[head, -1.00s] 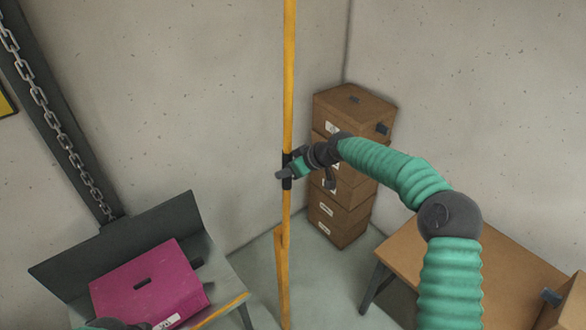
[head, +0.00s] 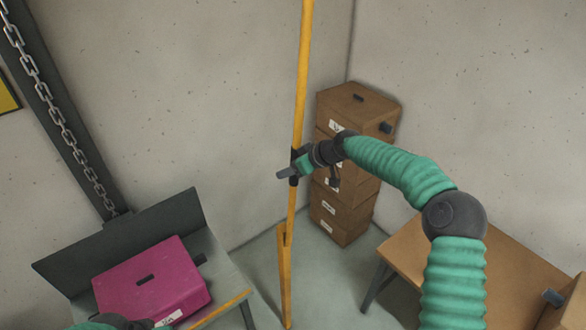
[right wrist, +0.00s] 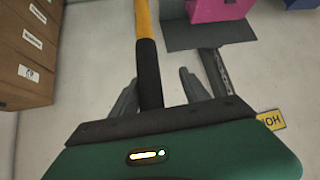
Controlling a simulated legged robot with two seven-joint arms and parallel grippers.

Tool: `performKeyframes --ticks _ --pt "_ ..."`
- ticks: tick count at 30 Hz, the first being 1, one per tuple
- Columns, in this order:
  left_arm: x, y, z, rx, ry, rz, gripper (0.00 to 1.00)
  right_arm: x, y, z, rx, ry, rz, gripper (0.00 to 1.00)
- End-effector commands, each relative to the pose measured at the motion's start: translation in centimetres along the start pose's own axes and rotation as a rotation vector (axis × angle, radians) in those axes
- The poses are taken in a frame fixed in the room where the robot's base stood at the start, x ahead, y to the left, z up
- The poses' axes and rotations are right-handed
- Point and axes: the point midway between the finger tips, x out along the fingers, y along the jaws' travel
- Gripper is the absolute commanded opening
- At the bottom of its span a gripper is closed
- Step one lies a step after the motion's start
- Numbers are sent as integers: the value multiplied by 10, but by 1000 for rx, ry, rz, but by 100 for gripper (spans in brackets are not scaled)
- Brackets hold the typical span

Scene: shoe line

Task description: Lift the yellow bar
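The yellow bar (head: 302,75) rises from a forked yellow post (head: 285,285) in the head view and leans a little to the right at its top. It has a black grip section (right wrist: 149,75). My right gripper (head: 291,171) is at this grip. In the right wrist view my right gripper (right wrist: 162,88) is open, with the grip between its fingers. The grip lies close to the left finger, and a gap shows to the right finger. A piece of my left arm (head: 118,322) shows at the bottom left edge; its fingers cannot be made out.
A magenta case (head: 150,285) lies on a grey bench (head: 222,268) with a dark back panel at the left. A chain (head: 50,110) hangs along a dark beam. Stacked brown boxes (head: 345,205) stand behind the bar. A brown table (head: 420,255) is at the right.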

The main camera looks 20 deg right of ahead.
Motion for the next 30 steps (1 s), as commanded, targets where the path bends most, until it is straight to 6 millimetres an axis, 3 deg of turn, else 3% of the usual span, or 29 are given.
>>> performKeyframes --ticks 8,11,21,24,30 --pt "9 0 2 0 0 0 36 -9 2 2 1 3 -1 50" --pt "24 0 6 0 0 0 36 -29 2 5 -1 2 3 50" --pt "68 0 16 0 0 0 36 -128 1 4 -1 2 7 50" --pt "74 0 17 0 0 0 36 -148 1 2 -1 1 5 50" --pt "76 0 18 0 0 0 36 -165 1 0 1 -1 0 50"
